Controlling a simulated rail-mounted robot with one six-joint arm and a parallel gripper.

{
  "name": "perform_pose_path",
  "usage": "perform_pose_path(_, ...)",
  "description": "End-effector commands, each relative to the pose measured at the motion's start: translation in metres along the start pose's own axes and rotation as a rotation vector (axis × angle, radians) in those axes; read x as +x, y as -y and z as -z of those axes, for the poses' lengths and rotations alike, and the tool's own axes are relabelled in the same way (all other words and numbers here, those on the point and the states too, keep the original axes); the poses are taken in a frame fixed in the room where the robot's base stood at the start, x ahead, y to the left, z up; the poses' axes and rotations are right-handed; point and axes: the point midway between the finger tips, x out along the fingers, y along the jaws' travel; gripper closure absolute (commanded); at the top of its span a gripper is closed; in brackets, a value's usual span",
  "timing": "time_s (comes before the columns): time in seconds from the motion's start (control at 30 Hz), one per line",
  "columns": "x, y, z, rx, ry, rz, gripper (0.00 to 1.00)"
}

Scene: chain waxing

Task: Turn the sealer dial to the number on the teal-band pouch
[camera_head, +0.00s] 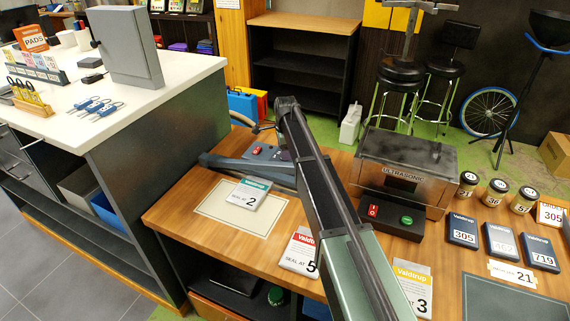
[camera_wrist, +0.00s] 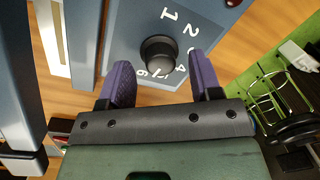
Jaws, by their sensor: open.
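The teal-band pouch (camera_head: 249,194) lies on a pale mat on the wooden bench and reads "SEAL AT 2". The blue-grey sealer (camera_head: 258,152) stands behind it, partly hidden by my arm. I cannot tell which number the dial points to. My gripper (camera_wrist: 160,62) is open, its purple fingers on either side of the dial with gaps between. Its fingertips are hidden in the head view.
The red-band pouch (camera_head: 301,252) and yellow-band pouch (camera_head: 411,285) lie at the bench front. The ultrasonic cleaner (camera_head: 404,168) stands right of my arm. Dark packs, jars and cards fill the right side. A white counter (camera_head: 150,100) stands left, across a gap.

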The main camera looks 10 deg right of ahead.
Motion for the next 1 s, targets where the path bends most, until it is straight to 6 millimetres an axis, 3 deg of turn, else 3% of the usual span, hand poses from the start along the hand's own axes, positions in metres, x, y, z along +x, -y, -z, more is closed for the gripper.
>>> perform_pose_path(0.03, 0.0122, -0.0003, 0.0, 0.0, 0.0, 0.0, 0.42)
perform_pose_path(0.33, 0.01, 0.0, 0.0, 0.0, 0.0, 0.0, 0.43)
perform_pose_path(0.6, 0.01, 0.0, 0.0, 0.0, 0.0, 0.0, 0.84)
perform_pose_path(0.67, 0.01, 0.0, 0.0, 0.0, 0.0, 0.0, 0.91)
perform_pose_path(1.0, 0.0101, 0.0001, 0.0002, -0.048, 0.004, 0.0, 0.91)
